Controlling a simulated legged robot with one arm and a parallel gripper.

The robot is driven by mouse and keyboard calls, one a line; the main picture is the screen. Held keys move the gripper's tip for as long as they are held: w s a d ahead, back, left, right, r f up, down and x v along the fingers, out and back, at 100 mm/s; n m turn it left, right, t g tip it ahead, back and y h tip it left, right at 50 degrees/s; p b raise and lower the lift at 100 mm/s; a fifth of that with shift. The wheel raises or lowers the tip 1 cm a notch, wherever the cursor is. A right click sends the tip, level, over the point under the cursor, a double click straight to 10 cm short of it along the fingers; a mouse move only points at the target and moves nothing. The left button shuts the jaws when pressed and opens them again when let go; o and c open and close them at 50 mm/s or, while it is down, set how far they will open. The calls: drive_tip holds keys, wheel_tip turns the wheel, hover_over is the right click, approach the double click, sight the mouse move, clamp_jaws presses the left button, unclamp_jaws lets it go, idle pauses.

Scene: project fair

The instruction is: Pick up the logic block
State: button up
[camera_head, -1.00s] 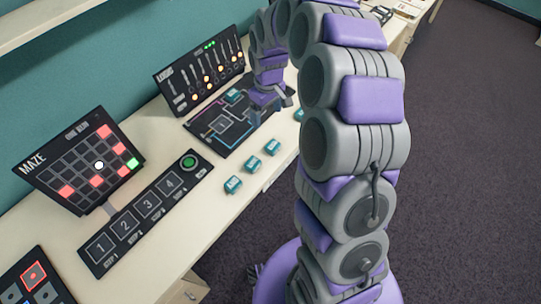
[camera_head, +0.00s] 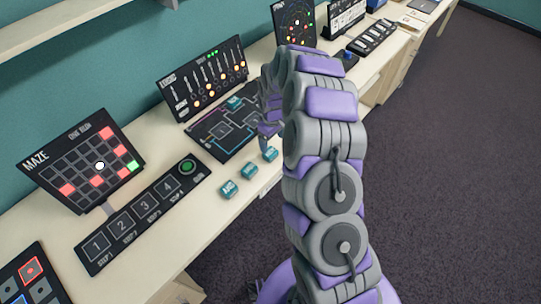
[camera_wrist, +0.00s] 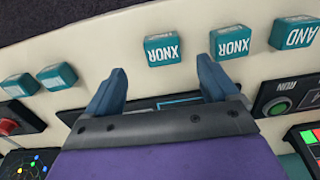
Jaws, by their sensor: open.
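Three teal logic blocks stand in a row on the bench: the near block (camera_head: 229,190), the middle block (camera_head: 249,170) and the far block (camera_head: 270,154). Another teal block (camera_head: 235,103) sits on the dark logic board (camera_head: 207,141). In the wrist view, upside-down labels read XNOR on one block (camera_wrist: 163,49), XNOR on a second (camera_wrist: 230,42) and AND on a third (camera_wrist: 294,33). My gripper (camera_wrist: 160,69) is open and empty. The first XNOR block shows beyond the gap between its fingers, apart from them. My arm hides part of the bench.
A strip of numbered slots (camera_head: 146,205) with a green button (camera_head: 187,167) lies left of the blocks. The maze panel (camera_head: 82,160) and the logic panel (camera_head: 203,76) stand behind. Two more teal blocks (camera_wrist: 57,76) (camera_wrist: 20,85) show in the wrist view.

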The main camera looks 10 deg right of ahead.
sight(271, 152)
drive_tip(key=f, duration=0.3)
drive_tip(key=shift+d, duration=0.3)
drive_tip(key=shift+a+f, duration=0.2)
drive_tip(key=shift+a, duration=0.1)
drive_tip(key=shift+w+a+f+b, duration=0.1)
drive_tip(key=shift+a+f+b, duration=0.2)
drive_tip(key=shift+a+f, duration=0.25)
drive_tip(key=shift+w+a+f+b, duration=0.1)
drive_tip(key=shift+a+f+b, duration=0.25)
drive_tip(key=shift+f, duration=0.3)
drive_tip(key=f, duration=0.1)
drive_tip(key=d+f, duration=0.1)
drive_tip(key=shift+d+f, duration=0.15)
drive_tip(key=shift+f, duration=0.2)
drive_tip(key=shift+d, duration=0.4)
drive_tip(key=shift+a, duration=0.9)
drive_tip(key=c, duration=0.7)
drive_tip(key=shift+d, duration=0.35)
drive_tip(key=c, duration=0.3)
drive_tip(key=shift+d, duration=0.35)
drive_tip(key=shift+c, duration=0.3)
drive_tip(key=shift+r, duration=0.2)
